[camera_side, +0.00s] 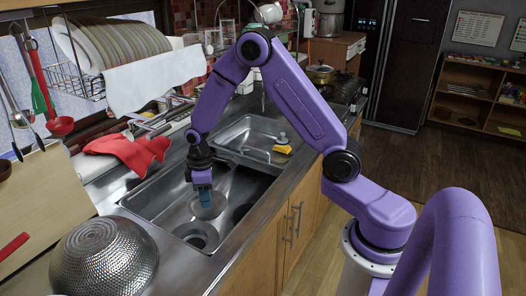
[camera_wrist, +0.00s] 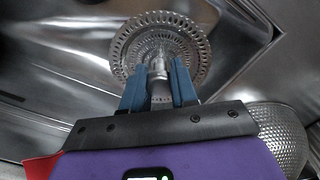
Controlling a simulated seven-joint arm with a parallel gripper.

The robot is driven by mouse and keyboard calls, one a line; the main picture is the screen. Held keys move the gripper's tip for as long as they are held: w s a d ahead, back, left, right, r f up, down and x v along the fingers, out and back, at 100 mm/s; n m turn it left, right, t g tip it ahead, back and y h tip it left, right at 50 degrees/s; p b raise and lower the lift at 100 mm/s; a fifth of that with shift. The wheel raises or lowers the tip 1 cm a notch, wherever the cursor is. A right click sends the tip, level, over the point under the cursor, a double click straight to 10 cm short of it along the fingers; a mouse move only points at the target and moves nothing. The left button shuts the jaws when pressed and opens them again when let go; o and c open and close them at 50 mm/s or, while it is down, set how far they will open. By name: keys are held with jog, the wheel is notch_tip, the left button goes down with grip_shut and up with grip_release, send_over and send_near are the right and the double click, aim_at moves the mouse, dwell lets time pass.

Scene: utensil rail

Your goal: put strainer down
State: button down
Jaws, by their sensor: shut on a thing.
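The strainer (camera_wrist: 189,62) is a round metal sink strainer with a perforated rim and an upright central stem. In the wrist view, the blue fingers of my gripper (camera_wrist: 159,85) are shut on that stem from both sides. In the side view, my gripper (camera_side: 201,181) points down over the near sink basin (camera_side: 150,203), with the strainer (camera_side: 208,207) just below the fingertips. I cannot tell whether the strainer touches the basin floor. Dark round openings (camera_side: 196,236) show in the basin near it.
An upturned dimpled metal bowl (camera_side: 105,260) stands on the counter at the near left. A red cloth (camera_side: 128,150) lies by the basin's back edge. A second basin (camera_side: 245,133) holds a yellow sponge (camera_side: 282,149). A dish rack with plates (camera_side: 115,43) hangs above.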

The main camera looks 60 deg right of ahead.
jog(key=s+r+m, duration=0.1)
jog(key=s+d+r+m, duration=0.1)
jog(key=s+m, duration=0.1)
jog(key=s+r+m, duration=0.1)
jog(key=shift+s+d, duration=0.15)
jog(key=shift+d, duration=0.25)
jog(key=s+d+r+m, duration=0.1)
jog(key=s+d+m, duration=0.15)
jog(key=d, duration=1.25)
jog(key=s+d+r+m, duration=0.15)
jog(key=s+d, duration=0.25)
jog(key=d, duration=1.2)
jog(key=w+d+f, duration=0.6)
jog(key=w, duration=0.1)
jog(key=w+d+f, duration=0.3)
jog(key=shift+w+f, duration=0.2)
jog(key=shift+f, duration=0.05)
jog(key=shift+w+d+f, duration=0.1)
jog(key=shift+f, duration=1.55)
jog(key=shift+f, duration=0.1)
